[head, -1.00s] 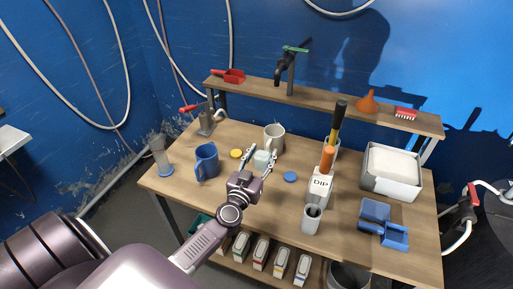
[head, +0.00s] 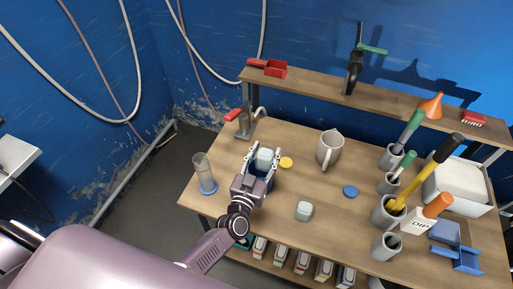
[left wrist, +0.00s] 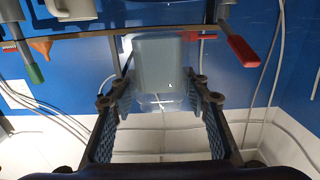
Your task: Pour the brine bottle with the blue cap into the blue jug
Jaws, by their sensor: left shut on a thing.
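A pale, blocky, translucent bottle (head: 264,157) is between the fingers of my left gripper (head: 262,162), which is shut on it. It also shows between the fingers in the left wrist view (left wrist: 160,65), its wide grey-blue end uppermost in the picture. I cannot tell its exact tilt. The blue jug (head: 258,174) is under and behind the gripper at the left of the table, mostly hidden; its mouth is not clear. A flat blue cap (head: 350,191) lies on the table to the right. No stream of liquid is visible. My right gripper is not in view.
A yellow cap (head: 286,162) and beige jug (head: 330,148) stand close right of the gripper. A clear cylinder (head: 203,172) stands left. Grey holders with tools (head: 388,210) crowd the right. A shelf (head: 390,105) spans the back.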

